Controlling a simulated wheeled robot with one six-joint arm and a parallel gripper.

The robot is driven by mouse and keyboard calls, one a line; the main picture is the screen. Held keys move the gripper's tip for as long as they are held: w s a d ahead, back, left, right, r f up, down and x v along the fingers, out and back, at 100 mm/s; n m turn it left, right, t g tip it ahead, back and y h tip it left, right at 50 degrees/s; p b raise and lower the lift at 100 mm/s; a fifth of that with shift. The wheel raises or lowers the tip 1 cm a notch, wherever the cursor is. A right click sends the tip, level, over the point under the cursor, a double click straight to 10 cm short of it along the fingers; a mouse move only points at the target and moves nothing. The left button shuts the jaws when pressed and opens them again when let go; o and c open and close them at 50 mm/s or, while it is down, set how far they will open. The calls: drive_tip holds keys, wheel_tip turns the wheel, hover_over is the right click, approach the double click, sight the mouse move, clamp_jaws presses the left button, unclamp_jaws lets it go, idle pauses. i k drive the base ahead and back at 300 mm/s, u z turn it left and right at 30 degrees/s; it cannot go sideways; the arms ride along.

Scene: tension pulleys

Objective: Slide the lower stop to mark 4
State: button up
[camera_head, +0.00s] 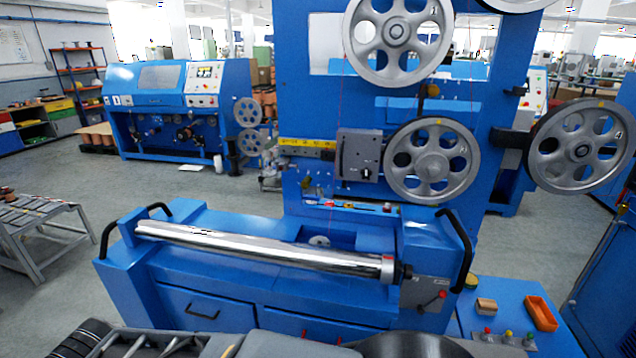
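A tall blue pulley machine (375,105) stands in front of me. A yellow scale bar (306,143) with small dark marks runs leftward from a grey box with a dark knob (357,155). Below it, a short rail (345,206) carries small red and blue parts. I cannot tell which small part is the lower stop, and the mark numbers are too small to read. My gripper is not in view; dark parts along the bottom edge look like my own body.
Large grey spoked pulleys (432,160) stand right of the grey box. A shiny roller (260,248) lies across the blue bench in front, with a black handle (463,250) at its right end. An orange tray (541,313) sits at lower right. Open floor lies left.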

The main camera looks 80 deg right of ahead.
sight(305, 183)
drive_tip(key=z, duration=1.05)
drive_tip(key=i, duration=1.05)
drive_tip(key=z, duration=1)
